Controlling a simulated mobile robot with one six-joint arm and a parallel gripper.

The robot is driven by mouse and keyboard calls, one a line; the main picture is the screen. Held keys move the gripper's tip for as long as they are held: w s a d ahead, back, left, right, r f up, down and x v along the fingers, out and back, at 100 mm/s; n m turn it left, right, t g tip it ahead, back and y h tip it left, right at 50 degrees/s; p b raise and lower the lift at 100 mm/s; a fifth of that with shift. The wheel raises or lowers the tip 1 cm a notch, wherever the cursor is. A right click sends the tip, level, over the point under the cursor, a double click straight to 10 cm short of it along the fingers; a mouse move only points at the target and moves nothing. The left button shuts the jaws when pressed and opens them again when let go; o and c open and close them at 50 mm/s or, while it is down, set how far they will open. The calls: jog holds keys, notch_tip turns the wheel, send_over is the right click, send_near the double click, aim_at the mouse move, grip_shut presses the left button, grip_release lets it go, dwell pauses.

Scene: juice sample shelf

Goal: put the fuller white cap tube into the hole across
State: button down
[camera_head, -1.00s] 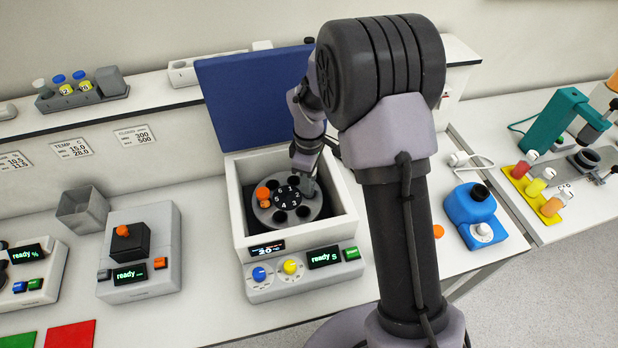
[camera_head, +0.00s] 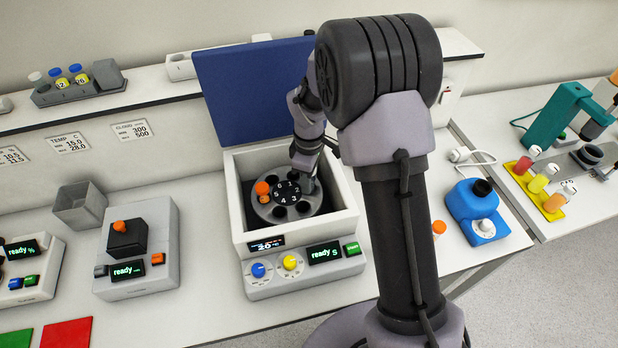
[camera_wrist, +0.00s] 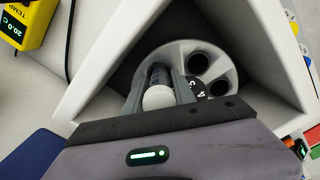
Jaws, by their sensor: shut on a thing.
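My gripper (camera_wrist: 159,95) is shut on a white-capped tube (camera_wrist: 158,98) in the wrist view, with one finger on each side. The tube's body is clear and points towards the grey rotor (camera_wrist: 232,80). I cannot tell how deep its lower end is in a rotor hole. Two dark empty holes show to the right, at the rotor (camera_wrist: 198,63). In the head view my gripper (camera_head: 308,184) is over the right side of the rotor (camera_head: 284,214), and the held tube is hidden.
The rotor is inside a white open centrifuge (camera_head: 238,215) with high walls and a raised blue lid (camera_head: 245,95). A grey device (camera_head: 165,235) stands to the left. A blue device (camera_head: 472,210) and a yellow rack (camera_head: 553,213) of coloured tubes are at the right.

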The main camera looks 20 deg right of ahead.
jog(key=shift+f, duration=0.5)
dwell(0.4)
jog(key=shift+r, duration=0.1)
jog(key=shift+r+p, duration=1.65)
jog(key=shift+r, duration=0.65)
jog(key=c, duration=0.9)
grip_release()
jog(key=shift+c, duration=0.2)
notch_tip(320, 180, up, 17)
jog(key=p, duration=0.3)
jog(key=s+a+f+m+t+b, duration=0.1)
jog(key=s+f+m+t+b, duration=0.1)
jog(key=s+m+b, duration=0.3)
jog(key=s+a+f+m+t+y+b, duration=0.1)
jog(key=s+f+m+t+b, duration=0.1)
jog(key=s+f+m+b, duration=0.3)
jog(key=s+a+f+m+t+y+b, duration=0.1)
jog(key=s+f+m+b, duration=0.2)
jog(key=s+b, duration=0.7)
jog(key=s+m, duration=0.2)
jog(key=s, duration=0.3)
jog(key=shift+a+f+m+t+b, duration=0.3)
jog(key=shift+a+f+t+b, duration=0.05)
jog(key=shift+a+f+t, duration=0.05)
